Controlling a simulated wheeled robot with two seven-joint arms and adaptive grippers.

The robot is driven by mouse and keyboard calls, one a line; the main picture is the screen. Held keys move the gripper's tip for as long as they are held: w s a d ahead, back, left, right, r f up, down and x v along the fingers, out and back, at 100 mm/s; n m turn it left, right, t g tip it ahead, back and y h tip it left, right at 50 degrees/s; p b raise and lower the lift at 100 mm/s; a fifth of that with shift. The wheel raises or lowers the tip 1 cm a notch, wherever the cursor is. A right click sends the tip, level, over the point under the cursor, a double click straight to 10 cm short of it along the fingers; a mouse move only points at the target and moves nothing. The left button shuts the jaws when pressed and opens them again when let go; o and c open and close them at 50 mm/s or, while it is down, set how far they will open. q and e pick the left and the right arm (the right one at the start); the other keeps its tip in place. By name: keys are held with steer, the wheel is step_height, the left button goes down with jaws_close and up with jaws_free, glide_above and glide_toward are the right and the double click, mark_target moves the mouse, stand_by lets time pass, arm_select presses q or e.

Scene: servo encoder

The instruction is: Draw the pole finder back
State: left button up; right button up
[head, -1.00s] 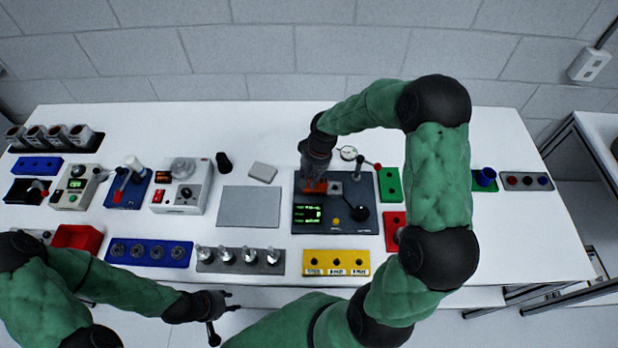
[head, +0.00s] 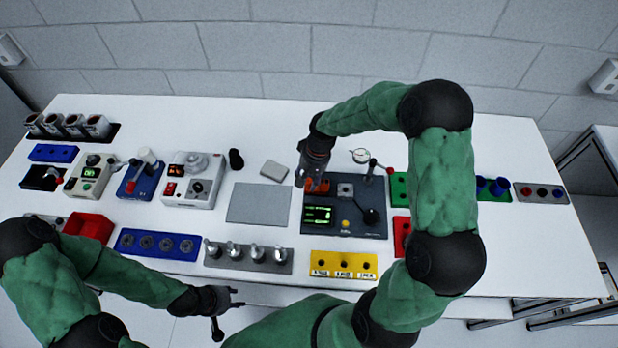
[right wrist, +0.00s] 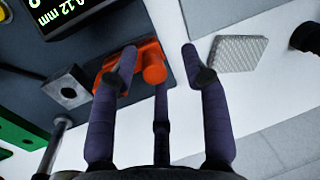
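An orange part (head: 317,185), which I take to be the pole finder, sits at the back left of a dark test station (head: 345,228) with a small lit display. In the right wrist view its round orange knob (right wrist: 153,63) lies between two fingers of my right gripper (right wrist: 158,60). The right gripper is open, with a clear gap to the right-hand finger; the left-hand finger overlaps the orange part, and contact cannot be told. In the head view the right gripper (head: 305,178) partly covers the part. My left gripper (head: 238,297) is open and empty before the table's front edge.
A grey block (head: 345,190) and a black knob (head: 371,216) stand on the station right of the orange part.

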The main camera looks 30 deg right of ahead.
steer(key=shift+d, duration=0.15)
step_height(320, 180, up, 12)
steer(key=d, duration=0.2)
steer(key=shift+s, duration=0.45)
steer(key=shift+f, duration=0.15)
